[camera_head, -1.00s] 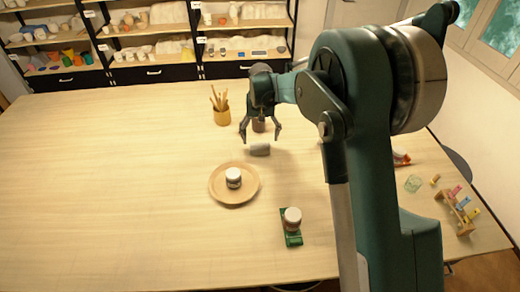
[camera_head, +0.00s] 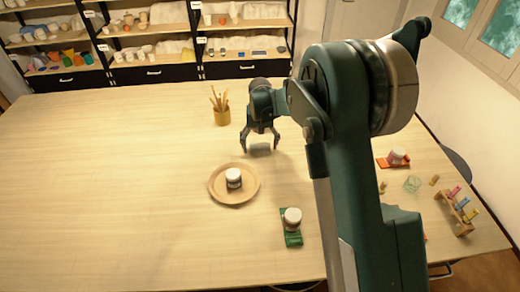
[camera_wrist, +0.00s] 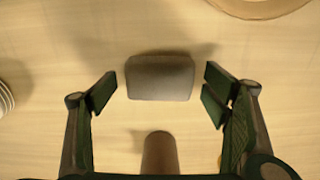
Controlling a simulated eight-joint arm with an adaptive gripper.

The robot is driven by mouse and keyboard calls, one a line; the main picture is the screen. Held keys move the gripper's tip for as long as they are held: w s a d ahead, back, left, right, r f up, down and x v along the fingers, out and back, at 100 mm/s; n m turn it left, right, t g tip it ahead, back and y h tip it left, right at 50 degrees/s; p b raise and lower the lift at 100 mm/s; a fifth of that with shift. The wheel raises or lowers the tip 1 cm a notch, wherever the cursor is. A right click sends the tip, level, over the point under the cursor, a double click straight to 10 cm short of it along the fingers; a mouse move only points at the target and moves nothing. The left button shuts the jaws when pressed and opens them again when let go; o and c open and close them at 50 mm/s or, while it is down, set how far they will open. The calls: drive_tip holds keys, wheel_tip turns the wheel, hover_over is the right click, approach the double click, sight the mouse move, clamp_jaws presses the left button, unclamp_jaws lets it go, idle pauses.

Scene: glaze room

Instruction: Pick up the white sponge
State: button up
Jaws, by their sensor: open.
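The white sponge (camera_head: 260,150) lies on the table as a small block with rounded edges, looking grey in the shade. In the wrist view the sponge (camera_wrist: 160,77) lies crosswise between the two fingers, with a gap on each side. My gripper (camera_head: 260,143) is open and points down over it. In the wrist view my gripper (camera_wrist: 160,88) has fingertips left and right of the sponge, and nothing is held. I cannot tell the exact height of the fingertips above the table.
A brown cylinder (camera_wrist: 160,153) stands close by the sponge. A round plate (camera_head: 216,195) with a jar (camera_head: 233,178) is nearby, front left. A yellow pot (camera_head: 222,116) of tools stands behind. The table's left side is clear.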

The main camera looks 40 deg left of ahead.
drive_tip(key=shift+f, duration=0.45)
drive_tip(key=c, duration=0.8)
